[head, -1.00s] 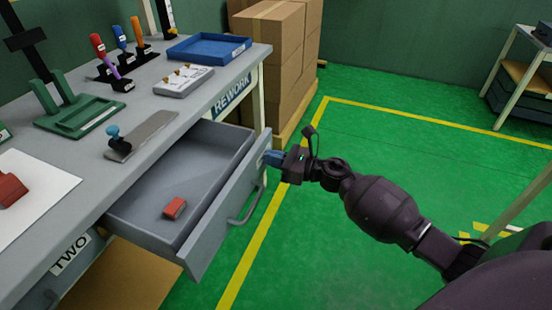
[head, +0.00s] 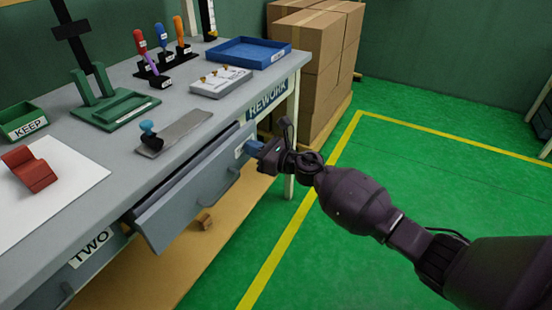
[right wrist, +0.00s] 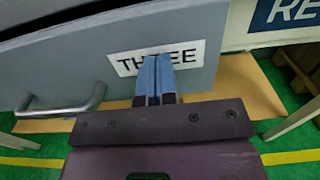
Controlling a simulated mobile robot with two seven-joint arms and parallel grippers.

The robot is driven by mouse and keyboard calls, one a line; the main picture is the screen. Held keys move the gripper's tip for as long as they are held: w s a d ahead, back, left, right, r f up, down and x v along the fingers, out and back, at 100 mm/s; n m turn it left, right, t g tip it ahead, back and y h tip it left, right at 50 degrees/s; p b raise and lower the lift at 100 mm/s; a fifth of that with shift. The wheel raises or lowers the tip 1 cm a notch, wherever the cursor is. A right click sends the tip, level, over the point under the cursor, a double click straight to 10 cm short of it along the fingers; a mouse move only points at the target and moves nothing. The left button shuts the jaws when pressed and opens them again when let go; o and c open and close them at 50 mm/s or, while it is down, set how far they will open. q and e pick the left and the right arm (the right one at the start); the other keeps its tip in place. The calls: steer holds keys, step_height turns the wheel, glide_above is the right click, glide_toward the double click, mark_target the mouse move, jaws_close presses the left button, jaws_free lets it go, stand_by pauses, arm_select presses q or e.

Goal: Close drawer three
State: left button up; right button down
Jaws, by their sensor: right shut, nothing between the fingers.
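Drawer three (head: 195,195) is a grey drawer under the workbench. Its front stands a little out from the bench, with a narrow gap along its top edge. In the right wrist view its front (right wrist: 60,62) carries the label THREE (right wrist: 128,66) and a bar handle (right wrist: 62,108). My right gripper (head: 254,147) is shut and empty, its blue fingertips at the front's right end. In the right wrist view the fingertips (right wrist: 154,72) overlap the label, at or very near the face. The drawer's inside is mostly hidden. My left gripper is not in view.
The grey workbench (head: 110,160) holds a blue tray (head: 248,52), a green stand (head: 115,107), upright tools and a red clip (head: 30,168). Drawer two (head: 75,265) is at lower left. Cardboard boxes (head: 320,60) stand behind; green floor is clear at right.

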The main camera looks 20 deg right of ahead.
steer(key=b+x, duration=0.1)
steer(key=x, duration=0.7)
steer(key=shift+w+a+f+b, duration=0.15)
steer(key=shift+f+b, duration=0.05)
steer(key=shift+b, duration=0.1)
steer(key=shift+w+r, duration=0.15)
steer(key=shift+r, duration=0.15)
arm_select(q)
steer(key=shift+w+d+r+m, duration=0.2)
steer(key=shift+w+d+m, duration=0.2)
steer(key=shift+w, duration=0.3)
arm_select(e)
steer(key=shift+r, duration=0.1)
